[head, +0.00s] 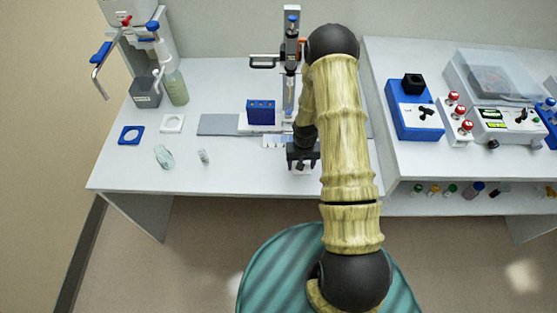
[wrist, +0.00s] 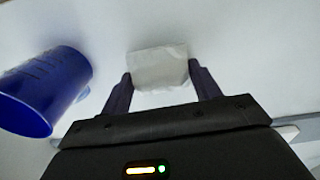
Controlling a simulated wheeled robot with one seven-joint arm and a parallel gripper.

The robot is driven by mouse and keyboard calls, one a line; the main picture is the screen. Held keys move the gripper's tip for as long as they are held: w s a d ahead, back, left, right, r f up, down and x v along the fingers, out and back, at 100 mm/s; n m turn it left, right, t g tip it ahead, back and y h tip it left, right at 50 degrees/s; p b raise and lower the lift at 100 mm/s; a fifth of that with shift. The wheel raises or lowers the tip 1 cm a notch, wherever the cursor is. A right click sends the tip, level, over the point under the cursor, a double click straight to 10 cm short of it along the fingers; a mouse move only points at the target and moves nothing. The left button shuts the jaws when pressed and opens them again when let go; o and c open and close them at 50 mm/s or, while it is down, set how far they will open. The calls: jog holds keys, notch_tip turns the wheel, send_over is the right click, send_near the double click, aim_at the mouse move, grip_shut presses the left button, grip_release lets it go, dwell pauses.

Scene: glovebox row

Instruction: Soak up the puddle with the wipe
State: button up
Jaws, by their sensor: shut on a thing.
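My gripper (head: 303,162) is over the white bench near its front edge, pointing down. In the wrist view my gripper (wrist: 158,82) is shut on a white, square wipe (wrist: 160,65), which sits between the two fingertips. In the head view my gripper and arm mostly hide the wipe. No puddle is plain in the wrist view. In the head view a pale teal, glassy patch (head: 164,157) lies on the bench at the left; I cannot tell if it is liquid or an object. It is well apart from my gripper.
A blue cup-like thing (wrist: 42,92) is close left of my gripper in the wrist view. A blue rack (head: 261,113), a small vial (head: 203,156), a bottle (head: 176,86) and a blue square frame (head: 130,135) stand on the bench. The front-left bench (head: 230,180) is clear.

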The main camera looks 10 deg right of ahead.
jog(key=shift+s+d, duration=0.15)
jog(key=shift+d, duration=0.6)
notch_tip(320, 180, up, 3)
jog(key=shift+a+r+p, duration=0.1)
jog(key=shift+p, duration=0.85)
jog(key=shift+r+p, duration=1.65)
jog(key=shift+r, duration=0.7)
jog(key=shift+r, duration=0.1)
